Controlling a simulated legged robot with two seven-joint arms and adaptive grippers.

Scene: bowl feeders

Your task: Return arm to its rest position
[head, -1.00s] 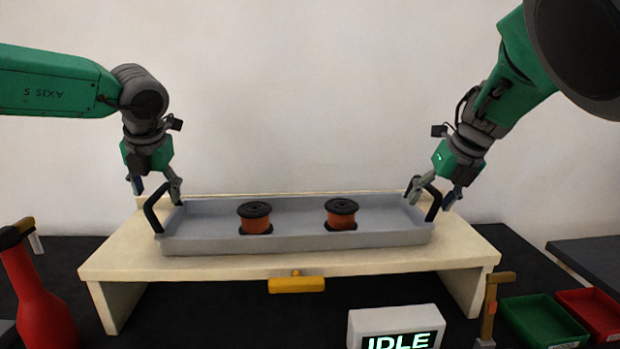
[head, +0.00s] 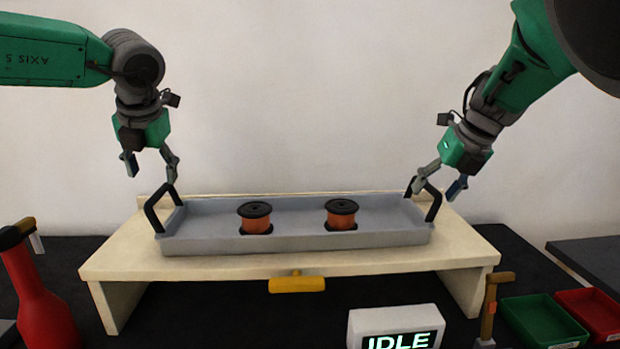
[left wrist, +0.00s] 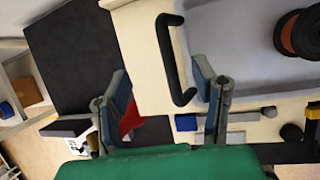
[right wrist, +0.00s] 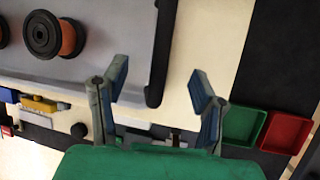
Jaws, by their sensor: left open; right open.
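A grey tray (head: 300,241) with black handles at both ends sits on a cream stand (head: 120,262). Two copper spools with black flanges, the left spool (head: 255,217) and the right spool (head: 341,215), stand upright in it. My left gripper (head: 150,168) is open and empty, above the tray's left handle (head: 154,210). In the left wrist view that handle (left wrist: 166,60) shows beyond the open fingers. My right gripper (head: 437,188) is open at the right handle (head: 435,203), its fingers near the handle top; whether they touch it cannot be told.
A red bottle-like object (head: 38,290) stands front left. A box reading IDLE (head: 395,320) is at front centre. A green bin (head: 543,322) and a red bin (head: 592,312) lie front right. The air above the tray is clear.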

